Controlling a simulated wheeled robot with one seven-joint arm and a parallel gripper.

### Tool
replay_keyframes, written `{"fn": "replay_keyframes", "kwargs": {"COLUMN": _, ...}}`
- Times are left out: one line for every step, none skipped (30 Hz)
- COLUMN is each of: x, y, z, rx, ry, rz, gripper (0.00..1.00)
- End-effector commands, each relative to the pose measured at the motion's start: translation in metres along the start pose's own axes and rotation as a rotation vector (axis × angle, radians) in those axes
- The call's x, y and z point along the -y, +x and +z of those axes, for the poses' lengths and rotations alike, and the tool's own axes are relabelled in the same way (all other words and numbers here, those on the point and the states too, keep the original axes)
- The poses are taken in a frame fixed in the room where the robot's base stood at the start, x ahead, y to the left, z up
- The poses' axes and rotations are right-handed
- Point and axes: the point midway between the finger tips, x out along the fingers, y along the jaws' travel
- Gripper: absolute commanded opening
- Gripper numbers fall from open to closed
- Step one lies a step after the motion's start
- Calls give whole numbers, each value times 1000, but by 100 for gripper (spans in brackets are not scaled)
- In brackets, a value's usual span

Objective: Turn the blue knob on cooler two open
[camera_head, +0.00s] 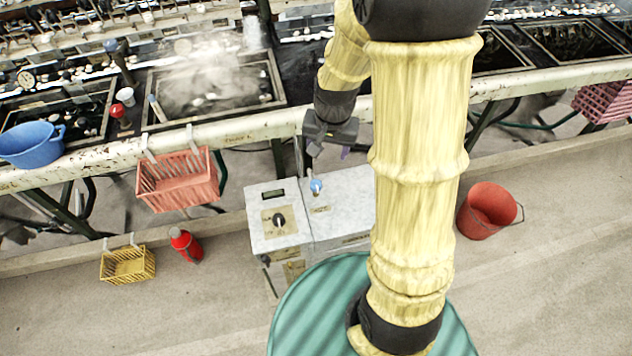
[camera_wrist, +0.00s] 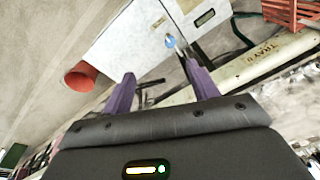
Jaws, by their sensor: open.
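The cooler (camera_head: 345,215) is a pale grey box on the floor below the bench, partly hidden behind my arm. The blue knob (camera_head: 316,186) stands on its top near the left part, beside a small label. In the wrist view the blue knob (camera_wrist: 169,41) lies ahead of the fingertips, between their lines, on the pale cooler top (camera_wrist: 125,35). My gripper (camera_head: 329,151) is above and behind the knob in the head view. Its two purple fingers are spread and empty in the wrist view (camera_wrist: 161,79), apart from the knob. I cannot tell the knob's setting.
A control panel with a black dial (camera_head: 279,219) adjoins the knob's left. The bench edge (camera_head: 225,131) runs behind. A coral basket (camera_head: 180,183) hangs there; a red bucket (camera_head: 487,212) stands right, a red extinguisher-like bottle (camera_head: 186,246) left.

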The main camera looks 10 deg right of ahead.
Motion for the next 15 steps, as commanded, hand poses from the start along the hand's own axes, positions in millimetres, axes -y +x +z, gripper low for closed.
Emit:
{"fn": "replay_keyframes", "kwargs": {"x": 6, "y": 16, "z": -12, "rx": 18, "ry": 67, "rz": 10, "gripper": 59}}
{"fn": "replay_keyframes", "kwargs": {"x": 8, "y": 24, "z": -19, "rx": 26, "ry": 109, "rz": 14, "gripper": 59}}
{"fn": "replay_keyframes", "kwargs": {"x": 12, "y": 35, "z": -27, "rx": 34, "ry": 164, "rz": 20, "gripper": 59}}
{"fn": "replay_keyframes", "kwargs": {"x": 15, "y": 43, "z": -33, "rx": 42, "ry": 206, "rz": 26, "gripper": 59}}
{"fn": "replay_keyframes", "kwargs": {"x": 18, "y": 52, "z": -39, "rx": 49, "ry": 248, "rz": 32, "gripper": 59}}
{"fn": "replay_keyframes", "kwargs": {"x": 21, "y": 64, "z": -47, "rx": 57, "ry": 304, "rz": 41, "gripper": 59}}
{"fn": "replay_keyframes", "kwargs": {"x": 23, "y": 73, "z": -52, "rx": 63, "ry": 345, "rz": 48, "gripper": 59}}
{"fn": "replay_keyframes", "kwargs": {"x": 25, "y": 83, "z": -58, "rx": 68, "ry": 385, "rz": 55, "gripper": 59}}
{"fn": "replay_keyframes", "kwargs": {"x": 28, "y": 95, "z": -64, "rx": 75, "ry": 439, "rz": 65, "gripper": 59}}
{"fn": "replay_keyframes", "kwargs": {"x": 30, "y": 104, "z": -67, "rx": 80, "ry": 476, "rz": 72, "gripper": 59}}
{"fn": "replay_keyframes", "kwargs": {"x": 31, "y": 113, "z": -71, "rx": 84, "ry": 509, "rz": 79, "gripper": 59}}
{"fn": "replay_keyframes", "kwargs": {"x": 33, "y": 123, "z": -75, "rx": 87, "ry": 550, "rz": 87, "gripper": 59}}
{"fn": "replay_keyframes", "kwargs": {"x": 34, "y": 129, "z": -78, "rx": 88, "ry": 577, "rz": 92, "gripper": 59}}
{"fn": "replay_keyframes", "kwargs": {"x": 35, "y": 134, "z": -80, "rx": 90, "ry": 600, "rz": 96, "gripper": 59}}
{"fn": "replay_keyframes", "kwargs": {"x": 36, "y": 140, "z": -82, "rx": 93, "ry": 625, "rz": 102, "gripper": 59}}
